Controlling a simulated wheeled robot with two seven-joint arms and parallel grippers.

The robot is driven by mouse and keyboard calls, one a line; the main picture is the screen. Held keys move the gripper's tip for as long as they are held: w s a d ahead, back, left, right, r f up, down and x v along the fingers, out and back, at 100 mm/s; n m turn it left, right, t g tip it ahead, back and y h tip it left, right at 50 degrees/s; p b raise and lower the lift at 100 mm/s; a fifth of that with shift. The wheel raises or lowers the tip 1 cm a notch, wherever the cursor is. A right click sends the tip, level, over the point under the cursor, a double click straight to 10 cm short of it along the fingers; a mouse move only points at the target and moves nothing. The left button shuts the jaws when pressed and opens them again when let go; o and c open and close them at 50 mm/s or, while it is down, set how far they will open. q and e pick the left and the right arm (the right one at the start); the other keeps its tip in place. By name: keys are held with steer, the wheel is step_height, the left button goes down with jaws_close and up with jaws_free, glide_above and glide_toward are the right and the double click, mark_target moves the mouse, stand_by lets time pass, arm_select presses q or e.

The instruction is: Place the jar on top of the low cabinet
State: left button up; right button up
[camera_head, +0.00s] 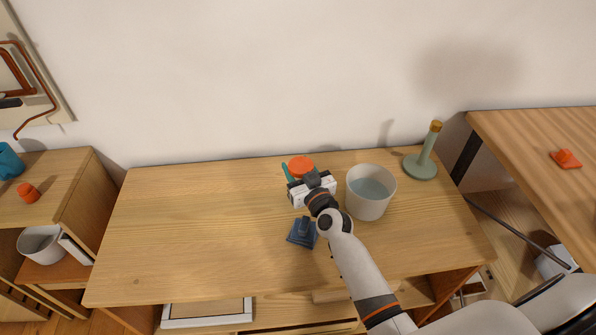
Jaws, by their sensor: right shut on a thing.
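The low cabinet (180,225) is a wide light-wood piece against the white wall, with open shelves below its top. My right gripper (306,180) is over the back middle of this top, its arm coming in from the lower right. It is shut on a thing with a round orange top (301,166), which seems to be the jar. The gripper body hides most of the jar, so I cannot tell whether its base touches the cabinet top. The fingertips are hidden too. My left gripper is not in view.
A pale pot (371,193) stands just right of the gripper. A green bottle-like object (424,158) is further right. A dark blue object (302,233) lies in front, and a thin teal thing (286,171) shows beside the jar. The cabinet top's left half is clear.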

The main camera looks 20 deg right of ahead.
steer(key=shift+f, duration=0.15)
steer(key=o, duration=1.3)
steer(key=shift+r, duration=0.25)
steer(key=s, duration=1.2)
steer(key=shift+d+p, duration=0.15)
steer(key=shift+p, duration=0.15)
steer(key=shift+f, duration=0.1)
